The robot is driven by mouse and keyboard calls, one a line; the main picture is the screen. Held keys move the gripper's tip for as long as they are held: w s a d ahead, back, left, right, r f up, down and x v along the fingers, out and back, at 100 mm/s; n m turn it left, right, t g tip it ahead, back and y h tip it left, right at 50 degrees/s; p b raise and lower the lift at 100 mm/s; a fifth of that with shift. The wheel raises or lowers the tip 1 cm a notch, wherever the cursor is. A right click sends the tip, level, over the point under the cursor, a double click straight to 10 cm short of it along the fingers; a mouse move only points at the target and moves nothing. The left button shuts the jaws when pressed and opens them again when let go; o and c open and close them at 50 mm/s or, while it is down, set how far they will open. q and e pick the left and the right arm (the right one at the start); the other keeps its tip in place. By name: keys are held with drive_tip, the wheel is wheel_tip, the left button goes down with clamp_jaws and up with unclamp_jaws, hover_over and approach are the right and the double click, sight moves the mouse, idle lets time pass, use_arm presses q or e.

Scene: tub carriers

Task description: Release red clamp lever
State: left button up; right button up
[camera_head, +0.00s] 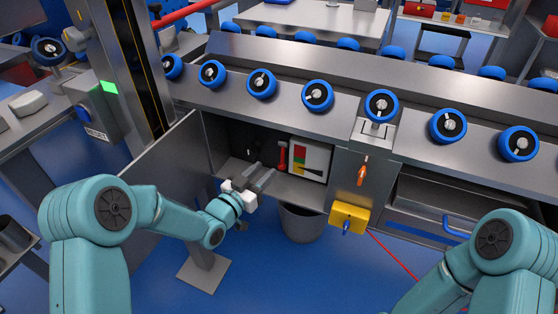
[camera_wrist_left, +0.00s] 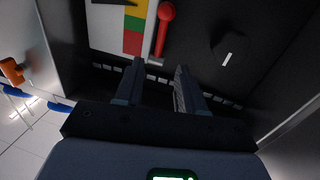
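The red clamp lever (camera_head: 282,156) is on the back wall inside the open cabinet, left of a panel with coloured bands. In the left wrist view the lever (camera_wrist_left: 165,26) has a round red knob on a shaft, beyond the fingertips. My left gripper (camera_head: 262,176) is at the cabinet opening, lower left of the lever in the head view. Its fingers are apart with nothing between them, also in the left wrist view (camera_wrist_left: 160,76). The lever is apart from the fingers. My right gripper is outside both views.
The coloured panel (camera_head: 311,160) is beside the lever. A black knob with a white mark (camera_wrist_left: 230,46) is on its other side. The open cabinet door (camera_head: 165,165) stands left of my gripper. An orange handle (camera_head: 362,171) and yellow box (camera_head: 350,216) are at right; a grey bin (camera_head: 302,224) stands below.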

sight(282, 154)
use_arm(q)
drive_tip(key=b+x, duration=0.1)
drive_tip(key=x, duration=0.7)
drive_tip(key=shift+f+b, duration=0.1)
drive_tip(key=shift+b, duration=0.2)
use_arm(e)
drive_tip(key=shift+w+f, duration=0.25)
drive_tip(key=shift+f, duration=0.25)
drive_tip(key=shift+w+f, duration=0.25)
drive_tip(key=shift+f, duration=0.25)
use_arm(q)
drive_tip(key=shift+s, duration=0.1)
clamp_jaws()
